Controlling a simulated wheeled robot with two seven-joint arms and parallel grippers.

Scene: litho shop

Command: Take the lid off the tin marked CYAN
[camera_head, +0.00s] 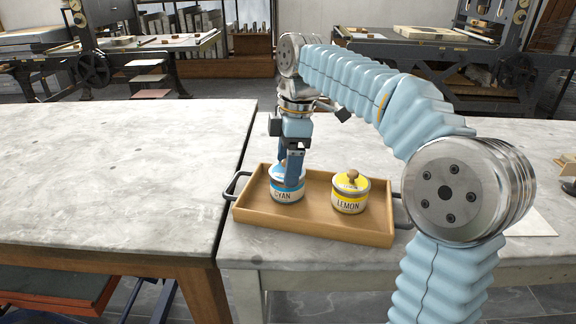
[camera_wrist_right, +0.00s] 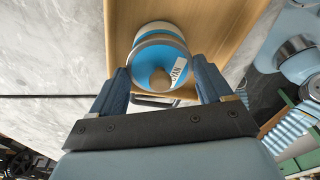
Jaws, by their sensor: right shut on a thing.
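The tin marked CYAN (camera_head: 286,196) stands upright in the wooden tray, with a blue band and a white label. Its blue lid (camera_wrist_right: 147,58) and round wooden knob (camera_wrist_right: 160,80) show in the right wrist view. The lid appears to sit on the tin. My right gripper (camera_head: 292,172) points down at the top of this tin, its fingers on either side of the lid and shut on it. The fingers partly hide the lid in the head view, and the exact contact is hard to see. My left gripper is not in view.
A yellow tin marked LEMON (camera_head: 350,196), lidded with a wooden knob, stands to the right in the same tray (camera_head: 310,224). The tray has dark handles and lies on a grey stone-topped table. The left table (camera_head: 110,170) is bare. Presses stand behind.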

